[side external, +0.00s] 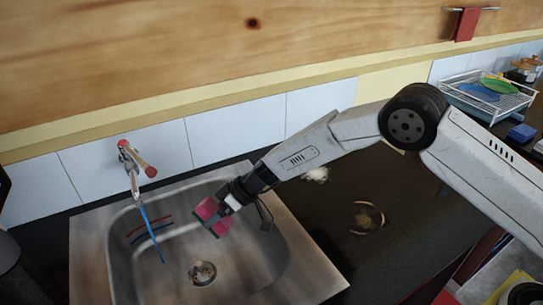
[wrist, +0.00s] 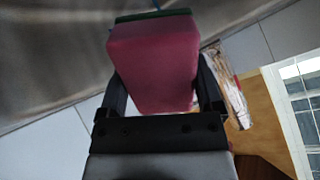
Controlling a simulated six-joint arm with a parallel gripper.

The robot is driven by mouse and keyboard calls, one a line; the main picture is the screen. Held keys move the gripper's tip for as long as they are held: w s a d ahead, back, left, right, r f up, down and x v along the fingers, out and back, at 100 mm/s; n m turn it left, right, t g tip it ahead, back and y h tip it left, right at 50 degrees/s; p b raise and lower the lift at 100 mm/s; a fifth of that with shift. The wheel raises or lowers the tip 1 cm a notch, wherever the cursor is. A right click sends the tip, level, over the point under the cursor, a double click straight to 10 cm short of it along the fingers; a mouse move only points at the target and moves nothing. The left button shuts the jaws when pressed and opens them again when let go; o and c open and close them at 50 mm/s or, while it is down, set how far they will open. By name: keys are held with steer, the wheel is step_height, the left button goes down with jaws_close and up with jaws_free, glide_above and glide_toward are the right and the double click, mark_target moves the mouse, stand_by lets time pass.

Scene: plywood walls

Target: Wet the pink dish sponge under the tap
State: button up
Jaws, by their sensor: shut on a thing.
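The pink sponge (side external: 208,209) has a dark green layer on one face. My gripper (side external: 222,204) is shut on it and holds it over the right part of the steel sink (side external: 285,250). In the wrist view the sponge (wrist: 152,62) fills the space between the two dark fingers (wrist: 160,95), with its green edge at the top. The tap (side external: 134,168) is on the wall behind the sink, to the left of the sponge. A thin blue stream (side external: 151,233) runs from its spout down into the basin. The sponge is apart from the stream, to its right.
The drain (side external: 203,272) is in the basin floor. On the dark counter (side external: 345,260) right of the sink lie a round glass-like item (side external: 367,217) and a small pale item (side external: 317,174). A dish rack (side external: 487,95) with plates and a blue block (side external: 522,132) stand far right.

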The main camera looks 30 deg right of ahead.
steer(key=w+a+f, duration=0.1)
steer(key=a, duration=0.5)
steer(key=w+a+f, duration=0.1)
steer(key=w+a, duration=0.1)
steer(key=a, duration=0.4)
steer(key=shift+w+a+f, duration=0.3)
stand_by(0.7)
steer(key=shift+s, duration=0.1)
stand_by(0.6)
steer(key=s+d, duration=0.4)
steer(key=s, duration=0.2)
steer(key=shift+s+d, duration=0.2)
stand_by(0.9)
stand_by(0.8)
steer(key=shift+s+r, duration=0.1)
stand_by(0.5)
steer(key=s+d+r, duration=0.2)
steer(key=s+r, duration=0.1)
steer(key=s, duration=0.1)
steer(key=shift+d+r, duration=0.4)
stand_by(0.8)
